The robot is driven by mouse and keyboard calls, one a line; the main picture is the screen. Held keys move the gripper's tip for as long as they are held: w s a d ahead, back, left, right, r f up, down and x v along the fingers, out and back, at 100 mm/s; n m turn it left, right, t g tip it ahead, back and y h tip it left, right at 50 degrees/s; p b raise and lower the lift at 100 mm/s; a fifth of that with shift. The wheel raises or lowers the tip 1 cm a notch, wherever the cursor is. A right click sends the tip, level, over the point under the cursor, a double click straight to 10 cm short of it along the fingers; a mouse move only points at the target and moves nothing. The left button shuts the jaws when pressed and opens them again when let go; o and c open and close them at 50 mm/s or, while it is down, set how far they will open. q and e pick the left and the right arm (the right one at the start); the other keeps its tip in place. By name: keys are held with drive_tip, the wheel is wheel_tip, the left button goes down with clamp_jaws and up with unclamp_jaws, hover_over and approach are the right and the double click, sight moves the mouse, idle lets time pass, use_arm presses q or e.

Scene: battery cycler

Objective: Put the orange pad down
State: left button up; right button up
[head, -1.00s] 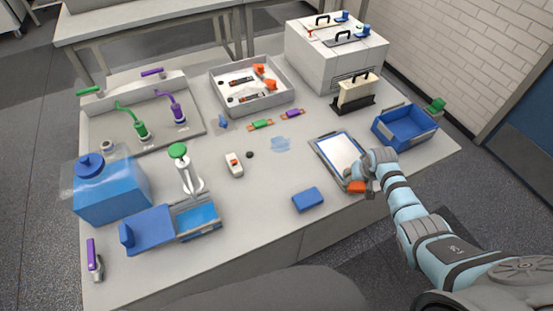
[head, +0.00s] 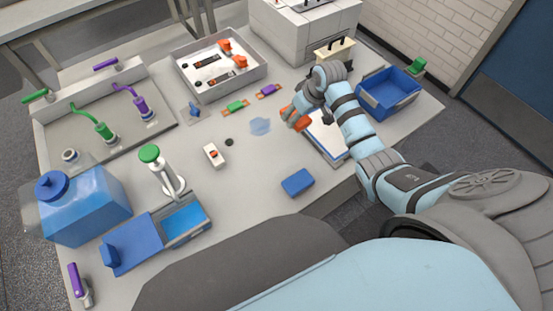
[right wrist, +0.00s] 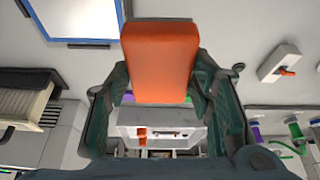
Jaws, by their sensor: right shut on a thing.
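My right gripper (head: 296,114) is shut on the orange pad (right wrist: 160,55). In the right wrist view the pad stands out between the two dark fingers. In the head view the orange pad (head: 302,123) shows at the fingertips, seemingly above the table, left of the white-and-blue board (head: 329,137). The gripper and arm cover part of that board. A light blue wet-looking patch (head: 260,126) lies on the table to the left of the pad. My left gripper is out of view.
A blue pad (head: 298,182) lies near the table's front edge. A blue bin (head: 391,92) stands to the right. A white switch box (head: 214,155) and a small black knob (head: 229,142) lie left of the patch. Green and purple strips (head: 236,106) lie behind it.

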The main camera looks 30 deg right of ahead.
drive_tip(key=s+a+r+n+g+y+b, duration=0.1)
drive_tip(key=s+a+r+n+y+b, duration=0.2)
drive_tip(key=a+r+n, duration=0.55)
drive_tip(key=f+b, duration=0.1)
drive_tip(key=f, duration=0.5)
drive_tip(key=s+f, duration=0.1)
drive_tip(key=f, duration=0.5)
drive_tip(key=f+b, duration=0.1)
drive_tip(key=f, duration=0.6)
drive_tip(key=shift+s+d+b, duration=0.15)
drive_tip(key=shift+d+b, duration=0.15)
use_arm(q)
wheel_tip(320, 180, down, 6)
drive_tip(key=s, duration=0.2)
use_arm(e)
drive_tip(key=shift+r, duration=0.1)
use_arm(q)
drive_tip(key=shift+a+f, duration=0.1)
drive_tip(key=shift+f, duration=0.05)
use_arm(e)
drive_tip(key=o, duration=1.5)
use_arm(q)
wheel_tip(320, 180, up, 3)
drive_tip(key=p, duration=0.3)
use_arm(e)
drive_tip(key=v, duration=1.2)
drive_tip(key=shift+w+a+r, duration=0.2)
drive_tip(key=shift+w, duration=0.05)
